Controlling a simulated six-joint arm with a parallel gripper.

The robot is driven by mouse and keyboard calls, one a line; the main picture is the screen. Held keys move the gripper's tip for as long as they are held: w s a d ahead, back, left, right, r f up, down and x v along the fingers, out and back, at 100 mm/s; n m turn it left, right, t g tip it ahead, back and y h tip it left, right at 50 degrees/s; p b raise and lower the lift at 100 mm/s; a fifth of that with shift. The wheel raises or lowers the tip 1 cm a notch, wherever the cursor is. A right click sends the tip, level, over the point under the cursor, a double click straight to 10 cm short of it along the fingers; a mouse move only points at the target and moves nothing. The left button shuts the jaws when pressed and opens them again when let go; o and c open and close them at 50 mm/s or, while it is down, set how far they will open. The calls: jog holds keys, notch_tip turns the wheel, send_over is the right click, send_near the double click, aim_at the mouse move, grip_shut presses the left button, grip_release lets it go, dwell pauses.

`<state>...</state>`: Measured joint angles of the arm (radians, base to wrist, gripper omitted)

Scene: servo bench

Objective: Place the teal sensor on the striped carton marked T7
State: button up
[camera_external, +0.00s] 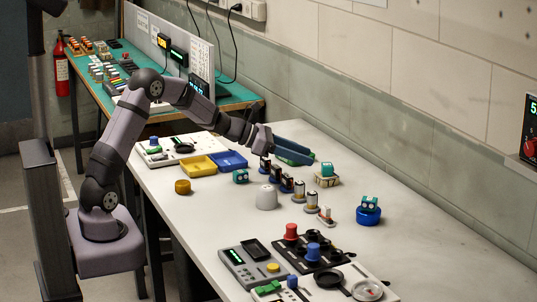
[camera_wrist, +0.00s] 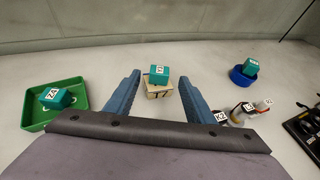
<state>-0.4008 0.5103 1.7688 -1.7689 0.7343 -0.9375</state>
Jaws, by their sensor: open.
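A teal sensor (camera_wrist: 159,71) with a white label rests on top of the pale carton (camera_wrist: 158,91), whose front bears dark marks that look like T7. The sensor (camera_external: 327,168) and the carton (camera_external: 325,180) also show in the external view, right of my arm's end. My gripper (camera_wrist: 160,75) is open, its two blue fingers apart and empty. In the wrist view the carton appears between the fingertips, beyond them. Other teal sensors sit in a green tray (camera_wrist: 32,119), on a round blue holder (camera_wrist: 240,79) and on the bench (camera_external: 241,176).
Several small upright parts (camera_external: 299,189) stand in a row before the carton. A white dome (camera_external: 266,198), yellow tray (camera_external: 198,167) and blue tray (camera_external: 230,160) lie nearer my base. Control panels (camera_external: 250,265) fill the front. The wall (camera_external: 400,130) runs behind.

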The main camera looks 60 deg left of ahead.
jog(key=v, duration=0.5)
jog(key=shift+s+a+r, duration=0.1)
jog(key=shift+s+a, duration=0.05)
jog(key=shift+s, duration=0.15)
